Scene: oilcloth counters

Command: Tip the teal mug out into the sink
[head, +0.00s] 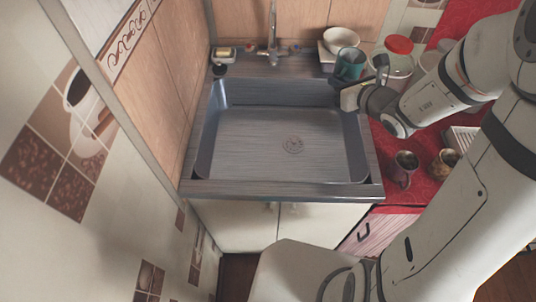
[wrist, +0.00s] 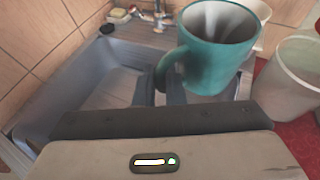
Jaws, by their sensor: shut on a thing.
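The teal mug (head: 350,63) is near the back right corner of the metal sink (head: 290,133) in the head view. In the wrist view the mug (wrist: 217,48) is large, roughly upright, with its open top visible and its handle toward the left. My gripper (head: 350,92) is shut on the mug at its lower left; in the wrist view the fingers (wrist: 160,92) meet the mug around its handle. The exact contact is partly hidden.
A tap (head: 272,38) stands behind the basin. A soap dish (head: 224,53) sits at the back left. A tiled wall bounds the left side.

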